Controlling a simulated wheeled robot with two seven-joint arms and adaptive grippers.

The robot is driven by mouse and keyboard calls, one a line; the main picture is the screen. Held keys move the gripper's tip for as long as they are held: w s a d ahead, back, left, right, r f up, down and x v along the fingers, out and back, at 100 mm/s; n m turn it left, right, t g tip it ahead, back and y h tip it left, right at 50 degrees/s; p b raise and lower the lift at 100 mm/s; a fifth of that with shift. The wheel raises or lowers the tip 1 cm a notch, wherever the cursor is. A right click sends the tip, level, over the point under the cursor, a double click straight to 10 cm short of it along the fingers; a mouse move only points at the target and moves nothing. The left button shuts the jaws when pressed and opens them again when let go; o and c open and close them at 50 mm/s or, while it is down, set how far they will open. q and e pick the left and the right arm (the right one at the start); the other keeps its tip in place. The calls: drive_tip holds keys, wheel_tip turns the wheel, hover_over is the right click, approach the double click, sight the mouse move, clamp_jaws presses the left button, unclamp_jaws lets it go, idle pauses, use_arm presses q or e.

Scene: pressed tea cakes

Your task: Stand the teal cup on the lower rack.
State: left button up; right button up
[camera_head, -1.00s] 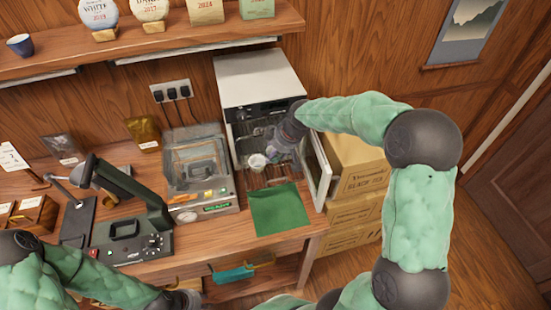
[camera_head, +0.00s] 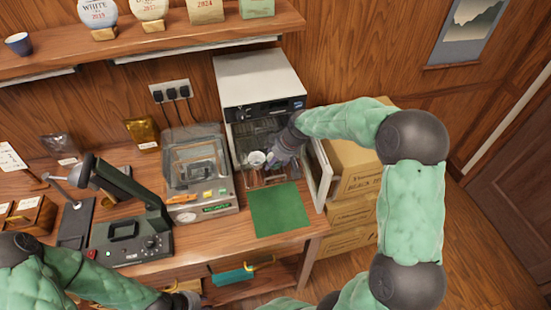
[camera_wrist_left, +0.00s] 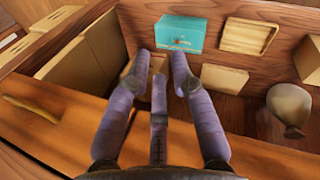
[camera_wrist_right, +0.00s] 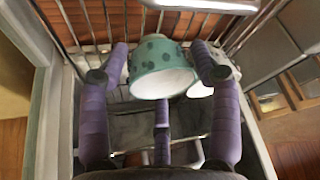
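The teal cup (camera_wrist_right: 162,70), dark-spotted with a pale inside, sits between the fingers of my right gripper (camera_wrist_right: 160,65) in the right wrist view. The fingers lie close on both its sides and appear shut on it. Its mouth points toward the lower part of that view. In the head view my right gripper (camera_head: 280,152) is inside the open white cabinet (camera_head: 258,80), with a pale cup rim (camera_head: 257,159) beside it. Wire rack bars (camera_wrist_right: 90,30) run behind the cup. My left gripper (camera_wrist_left: 159,62) is open and empty by the lower shelf.
Pale cups (camera_wrist_right: 202,88) stand close behind the teal one. The cabinet door (camera_head: 321,175) is open at the right, near stacked cartons (camera_head: 355,170). A green cloth (camera_head: 278,210) lies in front. A teal box (camera_wrist_left: 180,33) sits on the shelf below.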

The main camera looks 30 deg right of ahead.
drive_tip(key=shift+r, duration=0.2)
drive_tip(key=p+v, duration=0.2)
drive_tip(key=v, duration=0.9)
drive_tip(key=shift+s+r, duration=0.15)
drive_tip(key=shift+r, duration=0.25)
idle(0.5)
